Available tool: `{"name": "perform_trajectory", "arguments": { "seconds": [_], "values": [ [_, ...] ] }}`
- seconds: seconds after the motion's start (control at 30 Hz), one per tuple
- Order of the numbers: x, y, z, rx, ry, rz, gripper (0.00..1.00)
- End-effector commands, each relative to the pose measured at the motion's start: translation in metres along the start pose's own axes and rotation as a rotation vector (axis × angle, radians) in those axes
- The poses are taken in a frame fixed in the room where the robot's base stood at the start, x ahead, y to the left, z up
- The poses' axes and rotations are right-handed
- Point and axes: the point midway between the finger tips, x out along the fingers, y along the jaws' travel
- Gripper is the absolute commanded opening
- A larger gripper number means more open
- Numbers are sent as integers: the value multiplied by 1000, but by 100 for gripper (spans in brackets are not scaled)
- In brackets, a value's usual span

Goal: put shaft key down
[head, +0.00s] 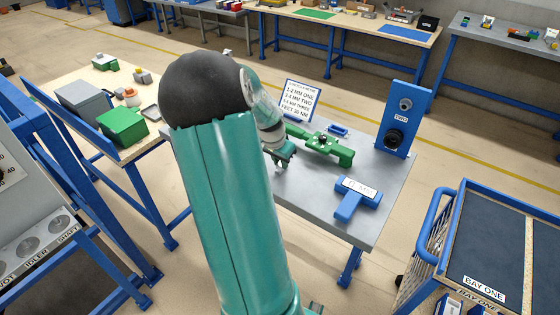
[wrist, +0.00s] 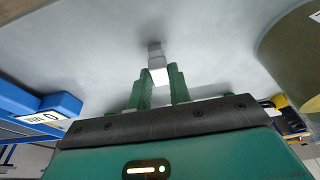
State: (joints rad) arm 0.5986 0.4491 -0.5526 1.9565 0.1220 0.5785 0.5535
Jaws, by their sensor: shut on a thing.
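In the wrist view the green fingers of my gripper (wrist: 161,84) are shut on a small pale grey block, the shaft key (wrist: 157,66). The key sticks out beyond the fingertips over a grey surface. I cannot tell whether its far end touches that surface. In the head view my gripper (head: 284,159) is over the left part of the grey-topped blue bench (head: 312,203). The key cannot be made out there, and my arm hides part of the bench.
On the bench are a green fixture (head: 325,145), a blue T-shaped piece with a label (head: 354,196), a text sign (head: 300,101) and a blue upright panel marked TWO (head: 397,118). The bench's front middle is bare. A blue cart (head: 437,228) stands at right.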

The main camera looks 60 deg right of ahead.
Motion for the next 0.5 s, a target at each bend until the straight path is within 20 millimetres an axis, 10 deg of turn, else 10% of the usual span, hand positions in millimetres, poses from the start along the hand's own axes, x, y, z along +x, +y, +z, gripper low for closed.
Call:
{"name": "perform_trajectory", "arguments": {
  "seconds": [0.2,0.23,0.3,0.5],
  "values": [
    [3,0,1,0,0,0,0],
    [3,0,1,-1,0,0,23],
    [3,0,1,-1,0,0,37],
    [3,0,1,-1,0,0,41]
  ]
}}
